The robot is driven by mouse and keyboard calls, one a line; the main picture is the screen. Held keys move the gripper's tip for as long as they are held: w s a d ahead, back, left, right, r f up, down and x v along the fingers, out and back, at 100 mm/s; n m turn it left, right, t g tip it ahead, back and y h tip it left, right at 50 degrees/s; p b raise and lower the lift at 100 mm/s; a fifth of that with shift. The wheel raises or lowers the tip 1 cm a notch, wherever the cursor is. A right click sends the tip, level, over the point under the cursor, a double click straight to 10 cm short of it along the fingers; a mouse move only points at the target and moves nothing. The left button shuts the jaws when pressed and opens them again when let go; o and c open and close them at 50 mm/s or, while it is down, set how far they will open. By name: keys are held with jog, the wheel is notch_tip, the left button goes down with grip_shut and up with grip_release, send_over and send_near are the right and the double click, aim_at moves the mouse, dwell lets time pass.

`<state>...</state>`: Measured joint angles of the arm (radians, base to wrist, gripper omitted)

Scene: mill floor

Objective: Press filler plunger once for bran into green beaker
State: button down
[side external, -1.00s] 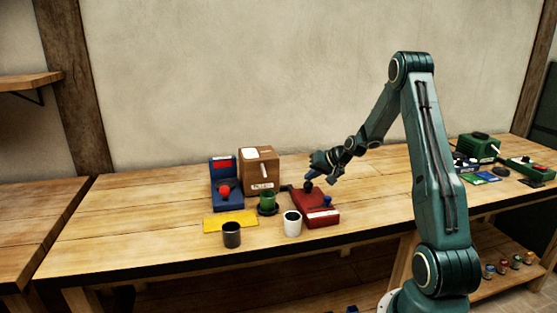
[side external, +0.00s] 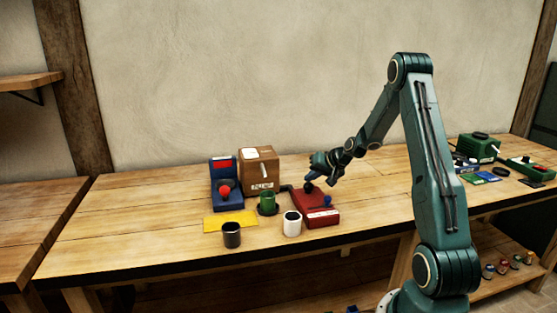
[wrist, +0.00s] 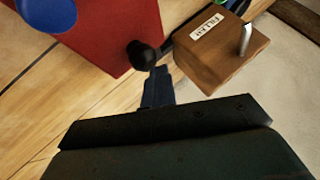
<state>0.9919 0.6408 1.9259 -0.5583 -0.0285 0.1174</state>
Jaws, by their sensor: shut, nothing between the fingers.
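My gripper (side external: 309,182) is shut and empty, low over the red box (side external: 321,216) at its back end. A black round knob (side external: 308,188) on the red box is just below the fingertips; in the wrist view the knob (wrist: 143,55) shows just beyond the closed fingers (wrist: 158,88). I cannot tell whether they touch. The green beaker (side external: 267,199) stands upright on a dark round base. Its contents are hidden.
A blue knob (side external: 327,200) is on the red box. A white cup (side external: 292,225) and a black cup (side external: 231,236) stand in front. A blue device with a red ball (side external: 224,189) and a yellow mat (side external: 230,222) are left. Green machines (side external: 478,148) are far right.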

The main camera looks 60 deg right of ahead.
aim_at(311, 185)
jog(key=shift+r, duration=1.25)
jog(key=shift+r, duration=0.15)
jog(key=shift+r, duration=2.4)
